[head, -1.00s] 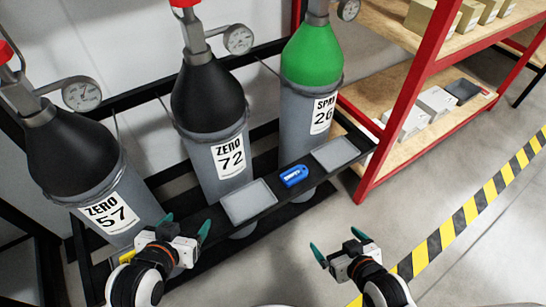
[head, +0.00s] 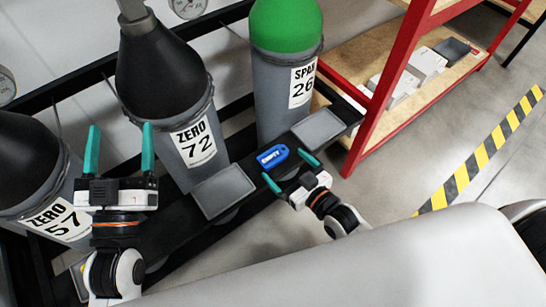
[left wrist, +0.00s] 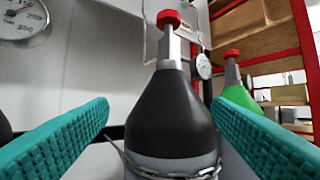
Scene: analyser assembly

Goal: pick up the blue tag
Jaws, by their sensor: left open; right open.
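The blue tag (head: 272,157) lies on the black rack shelf (head: 258,194) between two grey trays, and its white lettering reads EMPTY. My right gripper (head: 290,172) is open, with its teal fingers just in front of the tag, one on each side of its near edge. It holds nothing, and I cannot tell if it touches the tag. My left gripper (head: 120,150) is open and empty, fingers pointing up in front of the ZERO 57 and ZERO 72 cylinders. In the left wrist view its fingers (left wrist: 160,125) frame a black-topped cylinder.
The ZERO 72 cylinder (head: 165,85) and the green-topped SPAN 26 cylinder (head: 285,75) stand behind the shelf. Grey trays flank the tag, one left (head: 222,190) and one right (head: 318,128). A red-framed rack (head: 385,90) stands at right.

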